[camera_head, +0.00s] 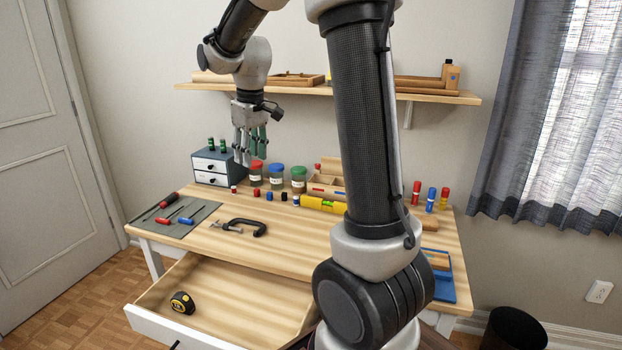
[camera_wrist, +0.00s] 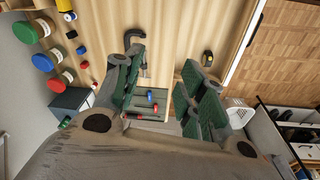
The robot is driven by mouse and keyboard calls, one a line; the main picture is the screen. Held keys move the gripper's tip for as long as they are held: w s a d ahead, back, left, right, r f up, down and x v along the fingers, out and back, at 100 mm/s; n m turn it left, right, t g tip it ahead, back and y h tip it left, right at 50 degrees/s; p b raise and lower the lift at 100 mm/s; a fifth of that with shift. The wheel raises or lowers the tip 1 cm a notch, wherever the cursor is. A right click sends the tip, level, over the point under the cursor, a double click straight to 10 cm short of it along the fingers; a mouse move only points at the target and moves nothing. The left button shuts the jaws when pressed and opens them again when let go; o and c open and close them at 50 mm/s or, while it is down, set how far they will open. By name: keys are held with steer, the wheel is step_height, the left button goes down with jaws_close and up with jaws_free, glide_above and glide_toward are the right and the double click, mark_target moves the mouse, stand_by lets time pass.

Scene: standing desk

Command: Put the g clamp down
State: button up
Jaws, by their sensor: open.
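The black g clamp (camera_head: 261,228) lies flat on the wooden desk (camera_head: 290,252), near the front edge above the open drawer. In the wrist view the clamp (camera_wrist: 130,35) shows beyond the tip of the left finger, partly hidden by it. My gripper (camera_head: 248,158) is open and empty, raised well above the desk's back left part, apart from the clamp. In the wrist view its green-padded fingers (camera_wrist: 163,68) are spread wide with nothing between them.
The open drawer (camera_head: 235,290) holds a tape measure (camera_head: 182,302). A grey mat (camera_head: 195,222) with screwdrivers lies at left. A small drawer box (camera_head: 211,168), lidded jars (camera_head: 276,177) and a yellow level (camera_head: 318,203) stand behind. A shelf (camera_head: 350,91) hangs above.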

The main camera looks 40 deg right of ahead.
steer(key=s+r+m+t, duration=0.1)
steer(key=s+m, duration=0.1)
steer(key=s, duration=1.1)
steer(key=s+r+m+t, duration=0.1)
steer(key=s, duration=1.3)
steer(key=shift+r+m, duration=0.3)
steer(key=shift+m, duration=0.1)
